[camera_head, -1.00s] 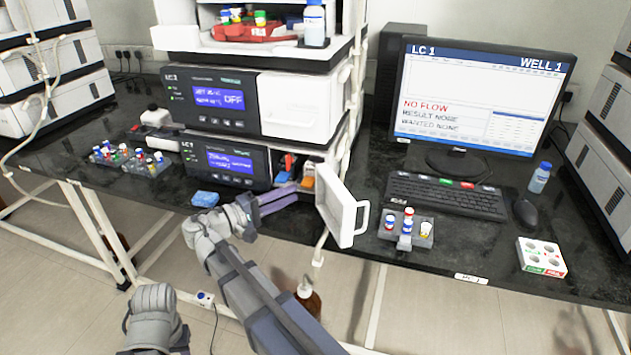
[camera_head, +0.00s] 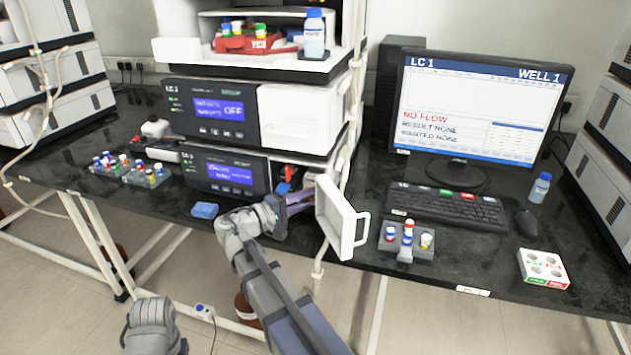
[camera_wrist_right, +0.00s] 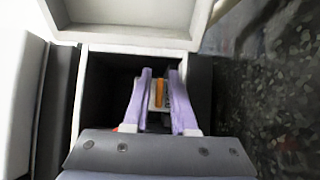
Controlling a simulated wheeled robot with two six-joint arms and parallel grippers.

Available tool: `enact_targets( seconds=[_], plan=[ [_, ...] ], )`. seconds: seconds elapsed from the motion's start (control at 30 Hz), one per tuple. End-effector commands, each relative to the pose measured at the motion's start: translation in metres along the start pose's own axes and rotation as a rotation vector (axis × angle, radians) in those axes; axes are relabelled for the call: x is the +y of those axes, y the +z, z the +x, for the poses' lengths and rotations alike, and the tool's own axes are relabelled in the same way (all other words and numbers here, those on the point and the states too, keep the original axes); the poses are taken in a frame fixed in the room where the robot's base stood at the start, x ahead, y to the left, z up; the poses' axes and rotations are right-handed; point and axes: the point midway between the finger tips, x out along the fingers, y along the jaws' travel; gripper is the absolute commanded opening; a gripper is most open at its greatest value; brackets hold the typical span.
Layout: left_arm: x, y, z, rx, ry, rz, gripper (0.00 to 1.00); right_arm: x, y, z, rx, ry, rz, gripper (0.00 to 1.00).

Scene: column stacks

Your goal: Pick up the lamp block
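My right gripper (camera_wrist_right: 160,75) reaches into the dark open compartment of the lower instrument. In the right wrist view its two purple fingers are apart. Between them shows a small block with an orange face and grey and pale parts (camera_wrist_right: 159,93), probably the lamp block; whether either finger touches it I cannot tell. A red and a blue part (camera_head: 286,180) show above the fingers. My left gripper's fingers are not visible.
The white door stands open just right of my right gripper. A blue pad (camera_head: 204,210) lies on the bench to the left. A grey vial rack (camera_head: 418,250) stands right of the door.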

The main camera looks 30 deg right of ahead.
Motion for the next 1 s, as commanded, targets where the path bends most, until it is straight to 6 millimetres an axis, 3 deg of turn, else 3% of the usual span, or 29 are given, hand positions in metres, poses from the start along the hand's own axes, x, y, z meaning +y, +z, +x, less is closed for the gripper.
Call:
enact_targets(
  seconds=[0.23,0.47,1.0],
  plan=[
    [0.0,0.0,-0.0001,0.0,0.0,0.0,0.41,0.0001,0.0001,0.0032,0.0,0.0,0.0,0.24],
    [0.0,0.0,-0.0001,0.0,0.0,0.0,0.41,0.0001,0.0001,0.003,0.0,0.0,0.0,0.0],
    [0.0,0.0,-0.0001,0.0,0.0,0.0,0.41,-0.0001,0.0001,0.0028,0.001,-0.001,0.0,0.0]
  ],
)
